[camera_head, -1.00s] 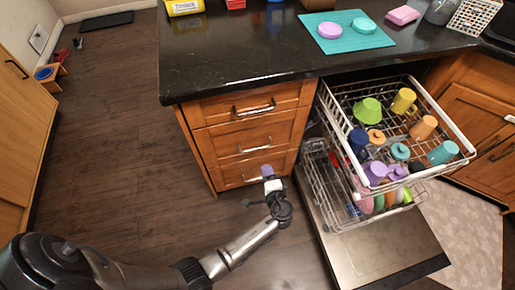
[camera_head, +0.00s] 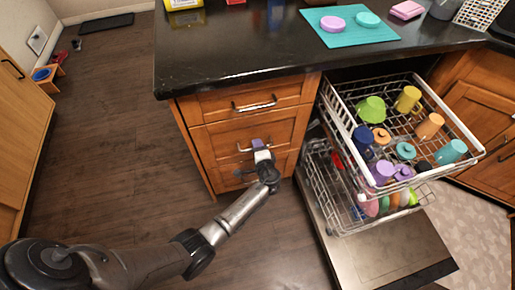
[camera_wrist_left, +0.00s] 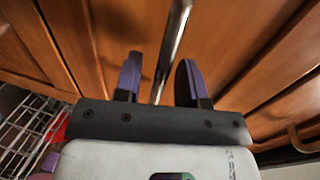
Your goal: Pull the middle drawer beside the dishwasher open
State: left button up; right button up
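The middle drawer (camera_head: 220,143) is a wooden front with a metal bar handle (camera_head: 244,149), shut flush between the top drawer (camera_head: 215,105) and the bottom drawer (camera_head: 226,178). My left gripper (camera_head: 258,144) is at this handle, its purple fingertips against the drawer front area. In the left wrist view the two purple fingers (camera_wrist_left: 159,80) stand apart, and the handle bar (camera_wrist_left: 174,45) runs between them with a gap to each side. I cannot tell whether a finger touches it. The gripper partly hides the handle in the head view. My right gripper is not in view.
The open dishwasher (camera_head: 385,255), with its door down and racks (camera_head: 448,160) of cups pulled out, stands right of the drawers. The black countertop (camera_head: 230,50) overhangs above. The floor (camera_head: 110,150) left of the drawers is clear.

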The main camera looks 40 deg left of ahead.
pick_arm(q)
jog(key=shift+c, duration=0.2)
grip_shut()
dwell(0.5)
